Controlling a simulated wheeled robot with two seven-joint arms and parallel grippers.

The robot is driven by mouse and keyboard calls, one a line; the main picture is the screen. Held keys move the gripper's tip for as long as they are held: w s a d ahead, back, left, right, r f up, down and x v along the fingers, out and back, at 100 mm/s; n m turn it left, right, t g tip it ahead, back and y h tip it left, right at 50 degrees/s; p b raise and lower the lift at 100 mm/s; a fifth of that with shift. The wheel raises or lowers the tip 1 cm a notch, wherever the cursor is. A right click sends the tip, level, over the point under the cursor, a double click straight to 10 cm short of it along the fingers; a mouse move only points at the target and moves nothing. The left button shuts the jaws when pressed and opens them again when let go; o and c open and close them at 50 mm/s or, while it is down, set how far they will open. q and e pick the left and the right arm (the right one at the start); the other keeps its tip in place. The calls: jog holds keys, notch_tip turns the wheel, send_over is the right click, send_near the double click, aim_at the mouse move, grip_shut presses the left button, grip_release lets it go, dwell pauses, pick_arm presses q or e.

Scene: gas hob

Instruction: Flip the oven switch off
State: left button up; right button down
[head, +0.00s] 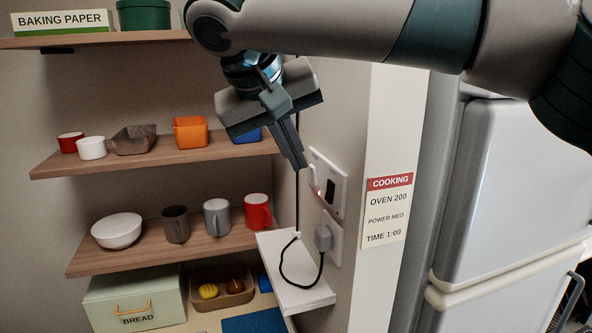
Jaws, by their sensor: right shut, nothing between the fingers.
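The oven switch (331,190) is a dark rocker on a white wall plate (341,172), right of centre in the head view. A small red light shows on the plate just left of the rocker. My right gripper (303,166) hangs down from the arm across the top. It is shut and empty, and its fingertips are close to the left edge of the plate. I cannot tell whether the fingertips touch it. My left gripper is not in view.
A grey plug (323,238) sits in a socket below the switch, with a black cable looping over a white ledge (297,289). Shelves with cups (217,217) and bowls (117,231) fill the left. A cooking sign (389,209) and a fridge (507,190) stand right.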

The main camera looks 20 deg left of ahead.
jog(key=b+v, duration=0.2)
jog(key=v, duration=0.4)
jog(key=shift+d+r, duration=0.3)
jog(key=shift+r, duration=0.05)
